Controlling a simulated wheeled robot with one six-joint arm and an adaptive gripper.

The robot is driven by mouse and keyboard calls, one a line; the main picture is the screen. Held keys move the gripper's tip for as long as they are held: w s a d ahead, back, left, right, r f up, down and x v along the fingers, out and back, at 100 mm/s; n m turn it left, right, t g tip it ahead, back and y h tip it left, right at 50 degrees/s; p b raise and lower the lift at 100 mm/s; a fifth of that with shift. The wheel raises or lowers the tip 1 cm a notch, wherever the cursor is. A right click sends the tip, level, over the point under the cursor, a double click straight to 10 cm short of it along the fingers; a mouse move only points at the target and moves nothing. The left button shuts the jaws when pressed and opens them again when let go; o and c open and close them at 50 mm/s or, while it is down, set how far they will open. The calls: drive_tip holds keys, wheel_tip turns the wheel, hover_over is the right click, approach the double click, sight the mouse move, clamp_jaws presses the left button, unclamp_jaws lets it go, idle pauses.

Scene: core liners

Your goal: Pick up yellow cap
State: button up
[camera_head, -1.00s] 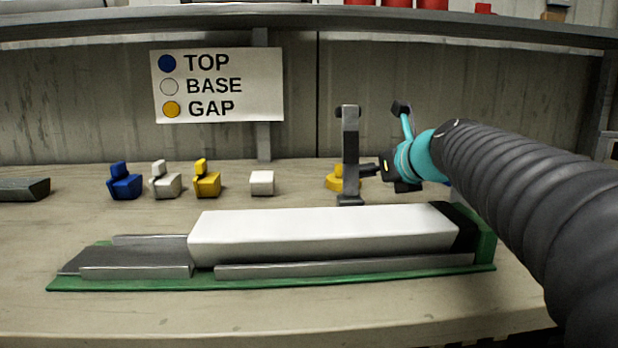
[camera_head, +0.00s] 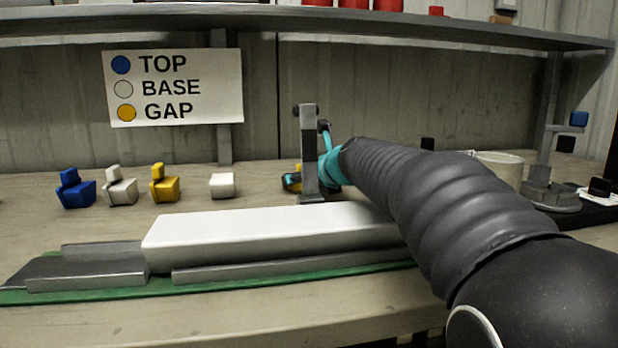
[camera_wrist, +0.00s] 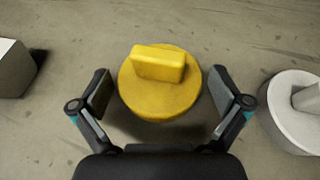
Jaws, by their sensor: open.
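The yellow cap (camera_wrist: 160,95) is a round disc with a raised bar grip on top. It sits on the bench in the middle of the wrist view. My gripper (camera_wrist: 160,82) is open, with one finger on each side of the cap and a visible gap at both sides. Its height above the bench is hard to tell. In the head view my gripper (camera_head: 296,181) is at the cap, behind a grey upright post (camera_head: 309,150), and most of the cap is hidden there.
A white round cap (camera_wrist: 283,118) lies close on the right, and a white block (camera_wrist: 12,68) on the left. Blue (camera_head: 77,190), white (camera_head: 121,190) and yellow (camera_head: 165,187) blocks stand farther left. A long white bar (camera_head: 260,235) lies in front in a green-based tray.

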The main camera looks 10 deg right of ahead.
drive_tip(key=shift+w, duration=0.15)
drive_tip(key=c, duration=0.6)
drive_tip(key=shift+o, duration=0.2)
drive_tip(key=shift+r, duration=0.1)
